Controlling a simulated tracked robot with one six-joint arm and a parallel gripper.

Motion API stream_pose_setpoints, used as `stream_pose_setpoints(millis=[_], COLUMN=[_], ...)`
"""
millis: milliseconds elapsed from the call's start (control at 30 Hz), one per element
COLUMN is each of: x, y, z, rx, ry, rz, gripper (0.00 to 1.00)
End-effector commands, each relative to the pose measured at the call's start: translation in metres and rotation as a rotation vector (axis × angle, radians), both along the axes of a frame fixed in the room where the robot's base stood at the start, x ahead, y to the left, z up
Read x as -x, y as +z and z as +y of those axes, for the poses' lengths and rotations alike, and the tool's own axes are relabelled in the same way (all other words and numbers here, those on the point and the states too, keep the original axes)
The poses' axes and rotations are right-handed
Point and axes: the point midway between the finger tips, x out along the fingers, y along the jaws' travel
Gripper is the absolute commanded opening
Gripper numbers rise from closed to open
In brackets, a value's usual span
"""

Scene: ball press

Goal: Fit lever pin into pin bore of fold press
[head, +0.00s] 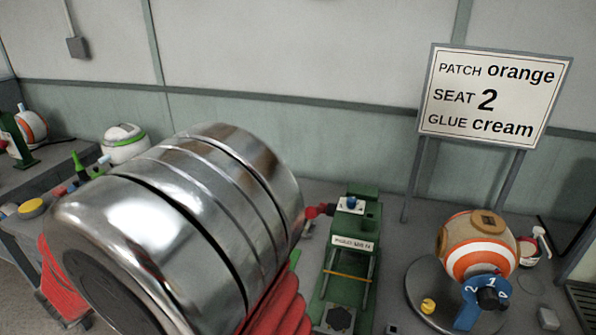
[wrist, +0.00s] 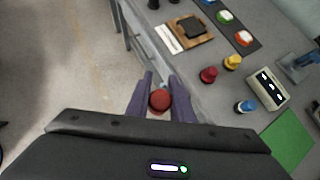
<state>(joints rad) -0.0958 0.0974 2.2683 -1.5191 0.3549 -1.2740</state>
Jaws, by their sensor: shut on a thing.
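My gripper (wrist: 159,92) shows in the wrist view, its two purple fingers shut on a round red knob (wrist: 159,101). I take this knob to be the end of the lever pin; its shaft is hidden. The held knob is seen over the pale floor beside the grey bench edge. In the head view the green press (head: 346,255) with a white label stands on the bench, right of my large metal arm link. I take it to be the fold press. A red piece (head: 319,210) shows at its upper left. I cannot make out the pin bore.
An orange-and-white ball (head: 470,262) sits behind a blue numbered dial (head: 482,300). A sign (head: 492,98) reads orange, 2, cream. In the wrist view, red (wrist: 209,74), yellow (wrist: 232,62) and blue (wrist: 245,106) pieces stand near a white-faced box (wrist: 268,88) and green mat (wrist: 290,142).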

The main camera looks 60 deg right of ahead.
Motion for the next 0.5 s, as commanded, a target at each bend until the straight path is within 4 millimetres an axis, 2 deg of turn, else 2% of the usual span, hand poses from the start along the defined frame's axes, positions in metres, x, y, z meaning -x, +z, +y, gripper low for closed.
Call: stream_pose_setpoints(millis=[100, 267, 500], x=[-0.003, 0.002, 0.029], y=[0.015, 0.036, 0.065], z=[-0.044, -0.109, -0.202], rx=[-0.001, -0.001, 0.000], ry=[-0.113, -0.285, -0.545], rz=[-0.005, -0.004, -0.003], gripper=[0.00, 0.00, 0.00])
